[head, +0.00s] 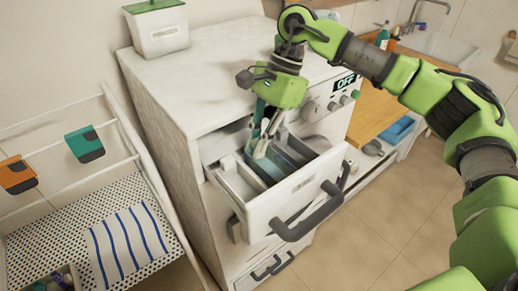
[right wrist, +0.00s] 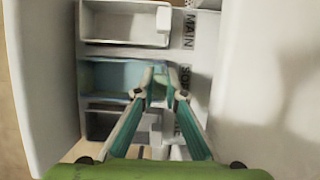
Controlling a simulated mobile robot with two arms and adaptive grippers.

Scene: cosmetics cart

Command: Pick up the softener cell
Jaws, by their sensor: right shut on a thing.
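The softener cell (head: 278,166) is a blue compartment in the pulled-out white drawer (head: 296,200) at the top of the machine. In the right wrist view the blue cell (right wrist: 108,78) lies between two pale cells, beside a partly covered label that starts "SO". My right gripper (head: 260,155) points down into the drawer from above. In the right wrist view its teal fingers (right wrist: 160,82) are closed together at the right end of the blue cell, shut on it. The cell still sits among the others. My left gripper is out of view.
The white cell by the "MAIN" label (right wrist: 122,24) sits close beside the blue one. The drawer handle (head: 310,213) sticks out in front. A drying rack with a striped cloth (head: 128,245) stands left. A white box (head: 158,28) is on the machine's top.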

